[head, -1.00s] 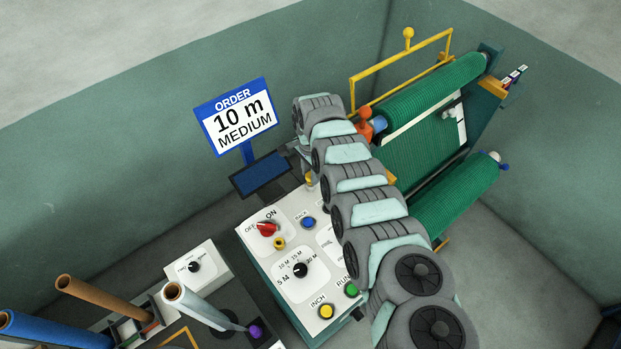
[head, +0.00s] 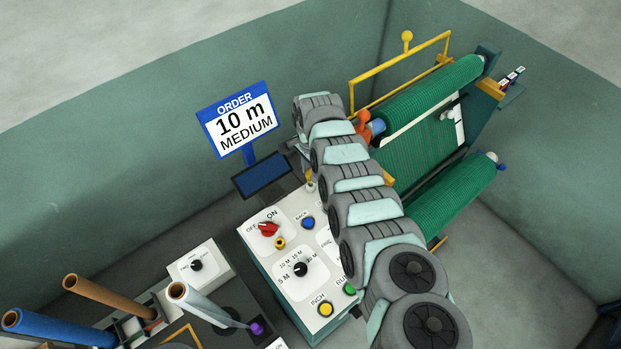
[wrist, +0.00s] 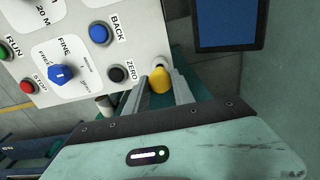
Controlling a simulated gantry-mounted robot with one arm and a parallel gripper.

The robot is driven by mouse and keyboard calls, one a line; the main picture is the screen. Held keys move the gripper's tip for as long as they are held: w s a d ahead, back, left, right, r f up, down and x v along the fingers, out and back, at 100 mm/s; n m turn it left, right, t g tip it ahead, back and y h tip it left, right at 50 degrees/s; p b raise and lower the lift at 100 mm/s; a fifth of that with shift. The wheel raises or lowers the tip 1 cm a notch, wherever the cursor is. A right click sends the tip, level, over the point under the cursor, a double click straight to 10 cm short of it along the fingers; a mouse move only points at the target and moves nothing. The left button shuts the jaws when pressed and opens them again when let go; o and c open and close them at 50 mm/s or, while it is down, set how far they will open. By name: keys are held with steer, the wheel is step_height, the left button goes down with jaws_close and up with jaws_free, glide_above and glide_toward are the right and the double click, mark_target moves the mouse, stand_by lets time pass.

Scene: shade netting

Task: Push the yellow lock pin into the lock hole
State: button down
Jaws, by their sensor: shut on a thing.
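The yellow lock pin (wrist: 160,82) shows in the wrist view between the two grey fingers of my gripper (wrist: 162,88), which are shut on it. Its rounded yellow end lies close to the lower right corner of the white control panel (wrist: 90,20). A small pale piece shows at its far end. The lock hole cannot be made out in either view. In the head view my arm hides most of the area around the pin.
The panel carries a ZERO button (wrist: 118,73), a BACK button (wrist: 99,33) and a blue FINE knob (wrist: 61,74). A dark screen (head: 262,175) stands beside the panel. Green netting rolls (head: 440,90) lie behind my arm. An order sign (head: 238,122) reads 10 m medium.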

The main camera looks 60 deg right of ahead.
steer(key=shift+r+p, duration=1.3)
steer(key=shift+r, duration=0.1)
steer(key=shift+r, duration=1.9)
